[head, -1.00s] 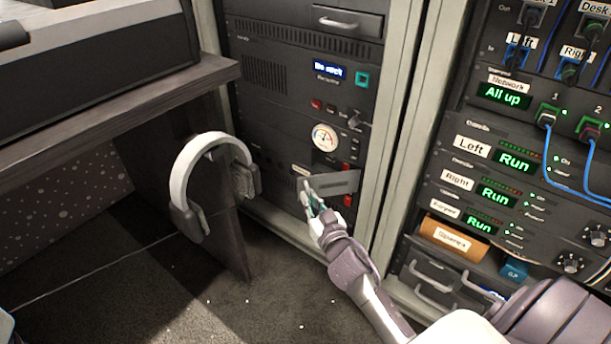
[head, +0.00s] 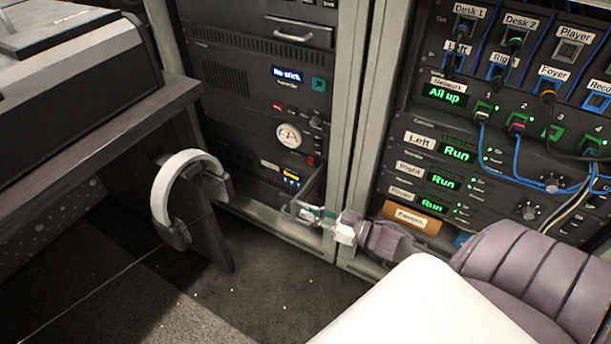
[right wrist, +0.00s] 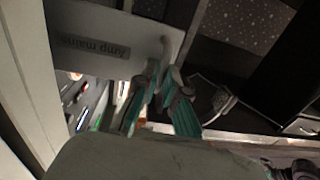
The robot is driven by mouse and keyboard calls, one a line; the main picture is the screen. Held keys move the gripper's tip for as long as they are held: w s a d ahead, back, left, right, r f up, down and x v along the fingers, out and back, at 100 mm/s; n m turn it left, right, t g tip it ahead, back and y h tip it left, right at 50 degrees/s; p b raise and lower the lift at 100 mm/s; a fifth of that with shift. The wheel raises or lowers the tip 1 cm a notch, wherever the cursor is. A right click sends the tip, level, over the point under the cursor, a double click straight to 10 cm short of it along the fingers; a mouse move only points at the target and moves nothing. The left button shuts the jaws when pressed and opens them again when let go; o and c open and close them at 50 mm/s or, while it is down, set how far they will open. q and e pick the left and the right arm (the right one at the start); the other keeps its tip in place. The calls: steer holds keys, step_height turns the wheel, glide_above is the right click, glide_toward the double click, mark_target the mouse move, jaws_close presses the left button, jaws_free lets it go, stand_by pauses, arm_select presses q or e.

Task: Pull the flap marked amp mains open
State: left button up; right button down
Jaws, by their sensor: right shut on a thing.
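The flap marked amp mains (head: 312,186) stands swung out from the lower part of the left rack, seen nearly edge-on in the head view. In the right wrist view it is a grey plate (right wrist: 110,32) whose label reads upside down. My right gripper (head: 306,212) is at the flap's free edge. The right wrist view shows its green-padded fingers (right wrist: 163,74) closed on the flap's handle (right wrist: 168,48). Behind the flap, a small orange-lit display (head: 291,174) shows in the opening. My left gripper is not in view.
White headphones (head: 185,168) hang on the desk's side panel, left of the flap. A dial gauge (head: 288,136) and a red switch sit above the opening. The right rack (head: 400,140) has lit displays and blue cables. Dark floor in front is clear.

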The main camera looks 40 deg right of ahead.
steer(key=shift+s+d, duration=0.1)
steer(key=shift+d, duration=0.2)
steer(key=c, duration=1.2)
jaws_free()
steer(key=shift+c, duration=0.2)
steer(key=shift+s, duration=0.1)
steer(key=v, duration=1.2)
